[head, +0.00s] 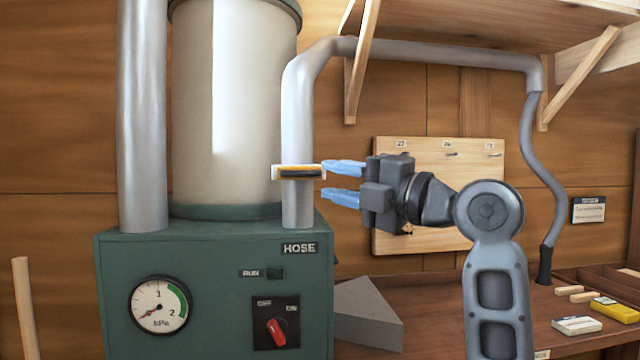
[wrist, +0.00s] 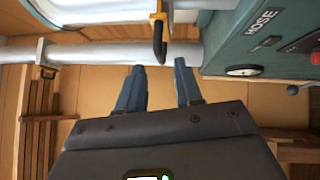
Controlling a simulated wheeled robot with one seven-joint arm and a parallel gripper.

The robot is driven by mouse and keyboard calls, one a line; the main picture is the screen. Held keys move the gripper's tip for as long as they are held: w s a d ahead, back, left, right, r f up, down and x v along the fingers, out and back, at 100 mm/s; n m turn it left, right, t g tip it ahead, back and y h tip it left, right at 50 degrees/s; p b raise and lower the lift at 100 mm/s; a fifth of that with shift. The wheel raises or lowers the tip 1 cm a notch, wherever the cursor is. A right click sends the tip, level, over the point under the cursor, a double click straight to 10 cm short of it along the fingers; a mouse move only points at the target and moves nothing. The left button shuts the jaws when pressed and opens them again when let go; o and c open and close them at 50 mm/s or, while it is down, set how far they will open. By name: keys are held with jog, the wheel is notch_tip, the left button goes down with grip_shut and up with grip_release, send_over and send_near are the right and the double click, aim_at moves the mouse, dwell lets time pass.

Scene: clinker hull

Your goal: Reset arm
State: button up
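My gripper (head: 328,181) is open, its two blue fingers apart with nothing between them. It points left toward the grey hose pipe (head: 298,110) that rises from the green machine. A flat gate (head: 298,172) with a pale frame and a dark and orange band sits across this pipe, beside my fingertips. In the wrist view my gripper (wrist: 159,68) shows the same gap. The gate's dark, hook-like end (wrist: 159,40) lies just beyond the fingertips. I cannot tell whether a finger touches it.
The green machine (head: 190,270) has a gauge (head: 160,305) with its needle low and a red knob (head: 276,332). A pegboard (head: 440,165) is behind my gripper. A grey wedge (head: 368,315) and small blocks (head: 575,294) lie on the bench. Shelf brackets (head: 362,60) hang above.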

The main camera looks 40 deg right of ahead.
jog(key=shift+s+d, duration=0.1)
jog(key=shift+s, duration=0.35)
notch_tip(320, 180, down, 18)
jog(key=s+a+m+h, duration=0.2)
jog(key=a+m+h, duration=0.15)
jog(key=m, duration=0.65)
jog(key=s+a+f+m+g+h, duration=0.25)
jog(key=s+f+m, duration=0.45)
jog(key=f, duration=0.6)
jog(key=s+a+f+m, duration=0.2)
jog(key=s+f, duration=0.2)
jog(key=s, duration=0.3)
jog(key=s+a+f+m, duration=0.1)
jog(key=s+a+f, duration=0.1)
jog(key=s+f, duration=0.35)
jog(key=s+a+r+m, duration=0.1)
jog(key=s, duration=0.8)
jog(key=s+a+r+m+g, duration=0.1)
jog(key=s+a, duration=0.1)
jog(key=s, duration=0.7)
jog(key=shift+m+y, duration=0.3)
jog(key=shift+m, duration=0.1)
jog(key=shift+a+g, duration=0.1)
jog(key=shift+g, duration=0.15)
